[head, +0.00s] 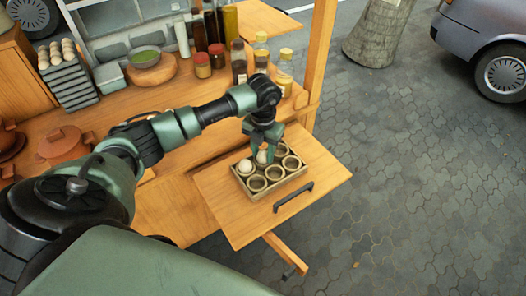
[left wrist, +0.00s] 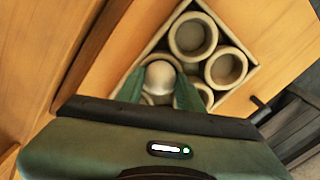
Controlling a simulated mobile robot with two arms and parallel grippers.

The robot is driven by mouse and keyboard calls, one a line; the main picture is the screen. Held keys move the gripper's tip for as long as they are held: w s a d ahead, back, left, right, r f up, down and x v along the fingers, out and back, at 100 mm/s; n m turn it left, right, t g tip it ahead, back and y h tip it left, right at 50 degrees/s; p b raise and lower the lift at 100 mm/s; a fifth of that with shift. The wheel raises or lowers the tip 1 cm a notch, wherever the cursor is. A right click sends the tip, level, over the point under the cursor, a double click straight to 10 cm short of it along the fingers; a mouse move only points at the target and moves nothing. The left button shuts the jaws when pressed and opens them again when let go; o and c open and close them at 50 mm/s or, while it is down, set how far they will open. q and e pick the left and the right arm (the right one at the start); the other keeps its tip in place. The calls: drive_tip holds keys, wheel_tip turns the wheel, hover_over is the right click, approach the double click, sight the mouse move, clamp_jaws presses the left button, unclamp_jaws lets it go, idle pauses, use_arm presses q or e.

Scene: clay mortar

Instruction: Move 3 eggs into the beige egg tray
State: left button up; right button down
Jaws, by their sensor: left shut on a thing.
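The beige egg tray (head: 282,186) sits on the wooden side shelf, with several round cups. A white egg (head: 245,168) rests in its left cup. My left gripper (head: 262,151) points down over the tray and is shut on another egg (head: 262,158). In the left wrist view that held egg (left wrist: 160,76) is between the two green fingers, over or in a cup; I cannot tell if it touches the cup. Other cups of the tray (left wrist: 193,37) look empty there. My right gripper is not in view.
A stack of dark egg trays (head: 72,85) with several eggs on top stands at the left. Bottles (head: 239,62) and jars crowd the counter behind my arm. Brown clay pots (head: 65,146) are at far left. A black handle (head: 294,197) is on the shelf's front.

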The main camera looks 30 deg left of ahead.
use_arm(q)
drive_tip(key=o, duration=0.9)
drive_tip(key=shift+c, duration=0.2)
drive_tip(key=shift+r, duration=0.1)
